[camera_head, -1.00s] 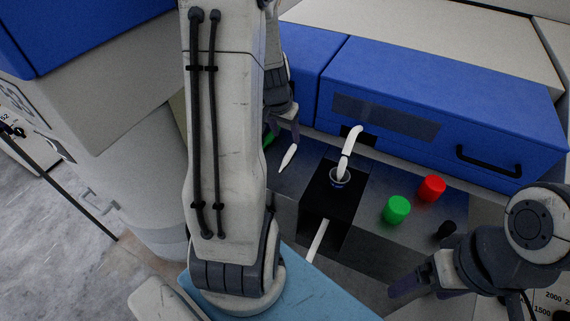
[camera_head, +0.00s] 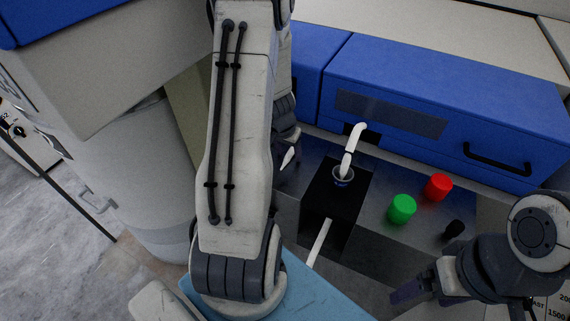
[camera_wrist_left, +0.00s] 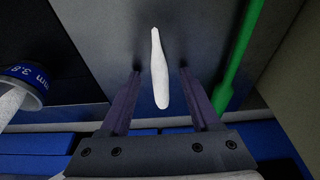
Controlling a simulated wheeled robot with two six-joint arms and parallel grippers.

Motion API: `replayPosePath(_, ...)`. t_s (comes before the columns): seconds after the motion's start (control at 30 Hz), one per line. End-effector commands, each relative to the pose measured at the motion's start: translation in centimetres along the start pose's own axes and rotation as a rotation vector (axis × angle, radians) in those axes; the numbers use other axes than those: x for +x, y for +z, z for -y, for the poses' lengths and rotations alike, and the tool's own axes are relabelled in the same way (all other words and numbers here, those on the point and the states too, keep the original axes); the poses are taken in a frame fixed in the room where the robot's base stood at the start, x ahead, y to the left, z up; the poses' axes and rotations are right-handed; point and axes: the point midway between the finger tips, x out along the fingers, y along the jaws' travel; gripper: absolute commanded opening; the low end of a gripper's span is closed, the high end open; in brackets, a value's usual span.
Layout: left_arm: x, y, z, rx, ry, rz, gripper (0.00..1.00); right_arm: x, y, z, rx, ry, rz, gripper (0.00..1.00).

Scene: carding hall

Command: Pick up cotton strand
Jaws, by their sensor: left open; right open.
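A short white cotton strand (camera_head: 288,157) with a pointed end lies on the grey metal surface left of the black block. In the left wrist view the strand (camera_wrist_left: 158,75) shows between the two open fingers of my left gripper (camera_wrist_left: 160,73), with a gap on each side. In the head view my left gripper (camera_head: 286,138) is just above the strand and partly hidden by my arm. A second white strand (camera_head: 353,141) runs from the blue machine down into a ringed funnel (camera_head: 343,179). My right gripper (camera_head: 408,292) is open and empty at lower right.
The funnel sits on a black block (camera_head: 322,197), with a white strip (camera_head: 319,243) coming out below. A green button (camera_head: 402,209) and red button (camera_head: 438,187) stand to its right. The blue machine (camera_head: 450,100) rises behind. A green bar (camera_wrist_left: 238,60) runs beside my left gripper.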

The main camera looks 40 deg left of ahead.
Motion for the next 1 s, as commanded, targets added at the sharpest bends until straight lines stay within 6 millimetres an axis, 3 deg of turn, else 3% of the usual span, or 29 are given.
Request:
replayPosePath(0.1,-0.1,0.0,0.0,0.0,0.0,0.0,0.63,-0.1,0.0,0.0,0.0,0.0,0.0,0.85)
replayPosePath(0.27,-0.1,0.0,0.0,0.0,0.0,0.0,0.02,-0.1,0.0,0.0,0.0,0.0,0.0,0.85)
replayPosePath(0.73,-0.6,-0.2,0.0,-0.001,0.0,-0.002,0.0,-0.4,0.0,0.0,0.0,0.0,0.0,0.85)
replayPosePath(1.0,-4.5,-1.4,0.0,0.001,-0.001,-0.005,0.0,-2.8,-0.1,0.2,0.0,0.0,0.0,0.85)
